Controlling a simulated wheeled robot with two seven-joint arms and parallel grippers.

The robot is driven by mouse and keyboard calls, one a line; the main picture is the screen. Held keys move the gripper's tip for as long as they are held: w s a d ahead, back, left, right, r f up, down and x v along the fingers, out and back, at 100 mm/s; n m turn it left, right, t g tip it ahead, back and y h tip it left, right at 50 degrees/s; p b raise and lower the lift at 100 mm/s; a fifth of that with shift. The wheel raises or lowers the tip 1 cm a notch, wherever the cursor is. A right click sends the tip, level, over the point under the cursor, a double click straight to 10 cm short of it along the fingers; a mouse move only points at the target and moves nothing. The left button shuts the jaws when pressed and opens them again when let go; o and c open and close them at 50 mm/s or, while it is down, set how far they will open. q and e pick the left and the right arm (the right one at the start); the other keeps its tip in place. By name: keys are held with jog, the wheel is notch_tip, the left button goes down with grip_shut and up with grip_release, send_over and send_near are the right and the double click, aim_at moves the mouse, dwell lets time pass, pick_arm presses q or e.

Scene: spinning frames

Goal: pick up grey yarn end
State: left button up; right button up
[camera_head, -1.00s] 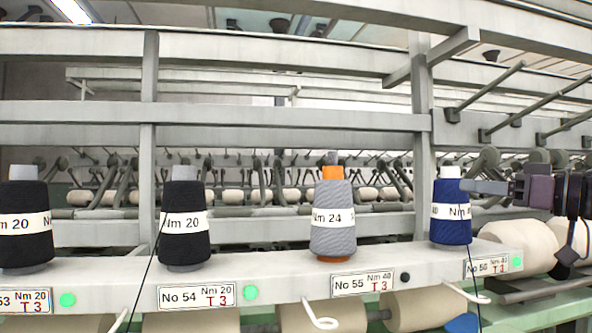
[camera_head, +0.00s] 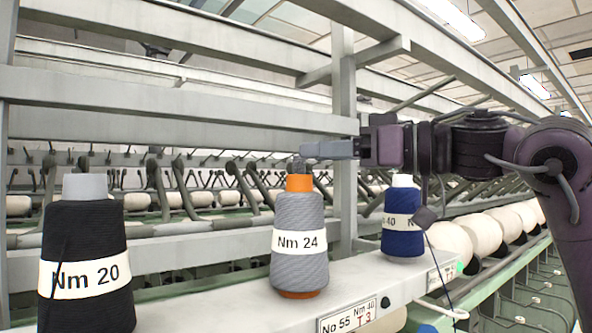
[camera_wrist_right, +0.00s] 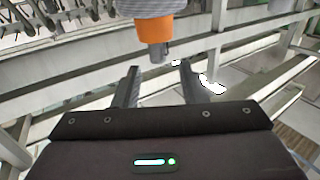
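The grey yarn cone (camera_head: 300,243), labelled Nm 24, stands upright on the rail with an orange tube top (camera_head: 299,183). A small grey stub (camera_head: 297,166) sticks up from the tube top; it may be the grey yarn end. My right gripper (camera_head: 304,151) reaches in from the right, level with the stub. In the right wrist view, the fingers of my right gripper (camera_wrist_right: 159,66) are apart with nothing between them. The stub (camera_wrist_right: 158,50) lies just beyond the fingertips, below the orange tube (camera_wrist_right: 153,29). My left gripper is out of view.
A black cone (camera_head: 86,255) stands at left and a blue cone (camera_head: 402,235) at right, under my right arm. The white rail (camera_head: 215,294) carries the cones. A grey upright post (camera_head: 343,120) and beams stand behind.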

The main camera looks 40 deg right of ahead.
aim_at(299, 163)
jog(key=x, duration=0.1)
jog(key=p+x, duration=0.1)
jog(key=x, duration=0.2)
jog(key=shift+d+f+p, duration=0.15)
jog(key=shift+f+p, duration=0.1)
jog(key=shift+p, duration=0.15)
jog(key=shift+w, duration=0.2)
jog(key=shift+s, duration=0.1)
jog(key=shift+c, duration=0.6)
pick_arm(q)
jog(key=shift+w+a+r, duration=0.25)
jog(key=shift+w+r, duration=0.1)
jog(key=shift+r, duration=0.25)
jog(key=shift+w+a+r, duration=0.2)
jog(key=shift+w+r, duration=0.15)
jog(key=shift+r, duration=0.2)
pick_arm(e)
grip_shut()
